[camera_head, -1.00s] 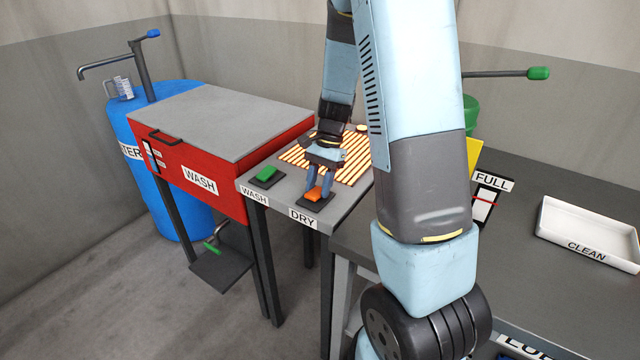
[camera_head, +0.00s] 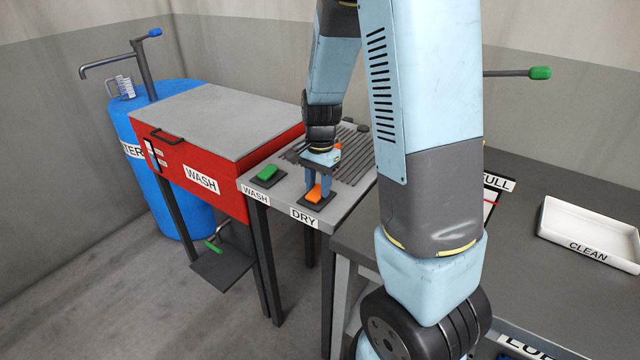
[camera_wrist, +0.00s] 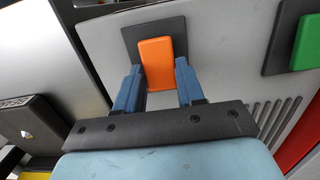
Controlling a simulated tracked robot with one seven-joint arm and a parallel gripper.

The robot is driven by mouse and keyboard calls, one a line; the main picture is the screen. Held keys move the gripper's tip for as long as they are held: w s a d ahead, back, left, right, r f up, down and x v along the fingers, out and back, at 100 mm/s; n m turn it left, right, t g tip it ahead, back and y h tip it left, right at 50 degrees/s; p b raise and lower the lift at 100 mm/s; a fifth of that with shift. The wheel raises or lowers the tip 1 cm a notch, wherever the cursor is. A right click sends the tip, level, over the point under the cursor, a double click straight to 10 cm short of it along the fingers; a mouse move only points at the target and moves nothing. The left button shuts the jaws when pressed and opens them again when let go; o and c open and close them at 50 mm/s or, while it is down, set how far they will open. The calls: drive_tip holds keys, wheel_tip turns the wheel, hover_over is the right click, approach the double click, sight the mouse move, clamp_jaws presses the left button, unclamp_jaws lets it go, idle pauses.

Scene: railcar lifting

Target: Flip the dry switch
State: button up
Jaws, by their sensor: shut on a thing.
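The orange dry switch (camera_head: 314,194) sits on a dark plate on the grey panel, above the DRY label (camera_head: 304,217). It also shows in the wrist view (camera_wrist: 156,62), between my two blue fingers. My gripper (camera_head: 319,186) comes down on the switch from above, with a finger on either side of it, shut on it. In the wrist view my gripper (camera_wrist: 159,78) covers the sides of the switch's near end. The slatted dryer grille (camera_head: 358,152) behind is dark grey, not glowing.
The green wash switch (camera_head: 268,172) is close by on the left of the panel, beside the red wash box (camera_head: 190,170). A blue water barrel (camera_head: 165,215) stands further left. A dark table (camera_head: 500,240) with a white CLEAN tray (camera_head: 590,228) is at right.

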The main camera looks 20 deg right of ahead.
sight(319, 187)
drive_tip(key=shift+w+a, duration=0.1)
drive_tip(key=shift+a, duration=0.05)
drive_tip(key=o, duration=1)
drive_tip(key=shift+o, duration=0.2)
wheel_tip(319, 187, up, 14)
drive_tip(key=shift+w+d+f, duration=0.15)
drive_tip(key=shift+w+d, duration=0.1)
drive_tip(key=shift+d, duration=0.15)
drive_tip(key=s+r+n+t, duration=0.3)
drive_tip(key=s+r+n, duration=0.2)
drive_tip(key=s, duration=0.5)
drive_tip(key=s+r+n+t, duration=0.3)
drive_tip(key=s+r+n, duration=0.2)
drive_tip(key=s, duration=0.5)
drive_tip(key=shift+s+a+r+n+h, duration=0.3)
drive_tip(key=shift+a+r+n, duration=0.1)
drive_tip(key=shift+r, duration=0.15)
